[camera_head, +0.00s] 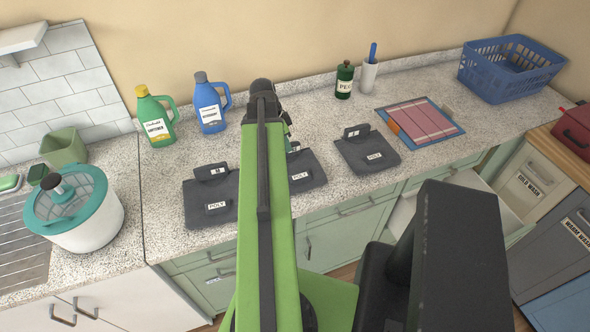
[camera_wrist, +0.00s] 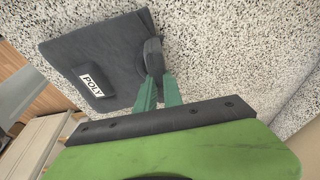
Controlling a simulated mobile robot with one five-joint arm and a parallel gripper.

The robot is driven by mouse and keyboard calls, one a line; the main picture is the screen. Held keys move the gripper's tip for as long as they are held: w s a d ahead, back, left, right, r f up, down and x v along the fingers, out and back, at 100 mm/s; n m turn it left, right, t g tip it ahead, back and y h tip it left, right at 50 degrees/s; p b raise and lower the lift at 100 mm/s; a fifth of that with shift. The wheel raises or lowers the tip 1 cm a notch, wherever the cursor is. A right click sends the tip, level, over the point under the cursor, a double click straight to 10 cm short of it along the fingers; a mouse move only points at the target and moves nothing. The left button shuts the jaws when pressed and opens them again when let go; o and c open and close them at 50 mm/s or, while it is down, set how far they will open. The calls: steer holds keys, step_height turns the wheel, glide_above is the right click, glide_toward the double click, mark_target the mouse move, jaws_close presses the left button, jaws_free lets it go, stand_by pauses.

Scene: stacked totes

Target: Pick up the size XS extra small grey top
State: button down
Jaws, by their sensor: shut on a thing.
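Three dark grey folded tops lie in a row on the speckled counter: a left one (camera_head: 193,205), a middle one (camera_head: 312,178) partly hidden by my arm, and a right one (camera_head: 358,164). Each shows a POLY tag. The left and right tops also have a raised dark tab with a small label, too small to read surely. My gripper (camera_head: 291,146) is at the far edge of the middle top. In the wrist view my gripper (camera_wrist: 157,80) is shut on the raised dark tab (camera_wrist: 153,55) of this grey top (camera_wrist: 110,45). Its size label is hidden.
A green bottle (camera_head: 156,120) and a blue bottle (camera_head: 210,108) stand behind the tops. A dark green PER-labelled bottle (camera_head: 344,82), a blue-edged board (camera_head: 447,130) and a blue basket (camera_head: 508,72) are to the right. A teal-lidded tub (camera_head: 95,228) stands left.

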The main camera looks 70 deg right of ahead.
steer(key=shift+r, duration=0.1)
step_height(320, 180, up, 4)
steer(key=p, duration=0.4)
steer(key=shift+r, duration=0.15)
steer(key=s+r+p, duration=0.6)
steer(key=s+p, duration=0.1)
steer(key=s, duration=0.4)
steer(key=shift+s+d+r, duration=0.2)
steer(key=shift+s+r, duration=0.05)
steer(key=shift+s, duration=0.1)
